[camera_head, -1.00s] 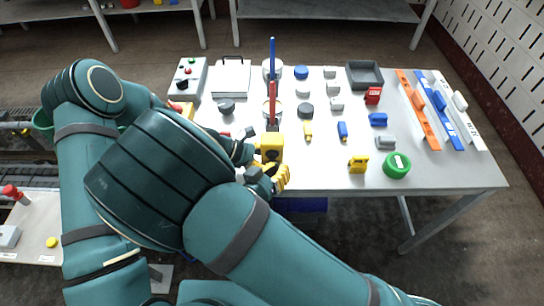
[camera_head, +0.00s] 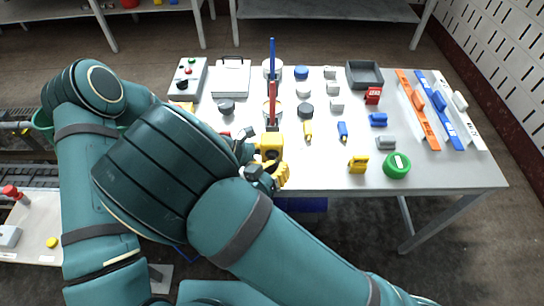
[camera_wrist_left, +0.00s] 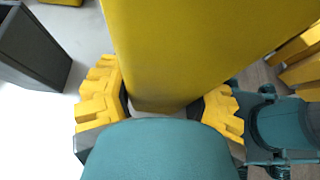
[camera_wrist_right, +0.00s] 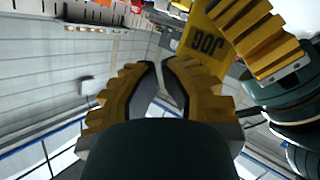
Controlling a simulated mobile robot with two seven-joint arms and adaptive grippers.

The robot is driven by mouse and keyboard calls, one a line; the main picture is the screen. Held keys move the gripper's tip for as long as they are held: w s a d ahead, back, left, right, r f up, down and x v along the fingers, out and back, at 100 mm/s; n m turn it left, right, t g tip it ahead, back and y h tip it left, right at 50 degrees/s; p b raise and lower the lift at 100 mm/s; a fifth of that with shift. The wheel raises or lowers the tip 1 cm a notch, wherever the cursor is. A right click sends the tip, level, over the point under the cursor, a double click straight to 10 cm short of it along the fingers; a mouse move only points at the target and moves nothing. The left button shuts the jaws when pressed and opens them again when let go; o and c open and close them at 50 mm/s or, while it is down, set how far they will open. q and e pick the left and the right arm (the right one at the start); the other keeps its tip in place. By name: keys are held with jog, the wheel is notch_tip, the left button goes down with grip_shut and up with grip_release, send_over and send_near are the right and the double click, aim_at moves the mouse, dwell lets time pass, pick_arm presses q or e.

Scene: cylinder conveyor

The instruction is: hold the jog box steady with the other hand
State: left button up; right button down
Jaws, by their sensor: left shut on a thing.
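The yellow jog box (camera_wrist_left: 190,45) fills the space between the fingers of my left gripper (camera_wrist_left: 160,98) in the left wrist view. That gripper is shut on it. In the right wrist view the box (camera_wrist_right: 205,40) shows its dark lettering at upper right, beside a yellow finger. My right gripper (camera_wrist_right: 163,66) is empty, with a narrow gap between its fingertips, apart from the box. In the head view the box (camera_head: 270,146) seems to be the yellow block by the table's front edge. My right gripper (camera_head: 279,176) is just in front. My right arm hides most of the left hand.
Upright red and blue bars (camera_head: 272,100) stand just behind the grippers. A button box (camera_head: 188,78) is at back left.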

jog(key=shift+w, duration=0.5)
dwell(0.8)
jog(key=shift+s, duration=0.1)
dwell(3.2)
jog(key=shift+s, duration=0.8)
jog(key=shift+s, duration=0.1)
jog(key=s, duration=0.4)
jog(key=shift+s, duration=0.4)
dwell(0.6)
pick_arm(q)
jog(key=o, duration=1.4)
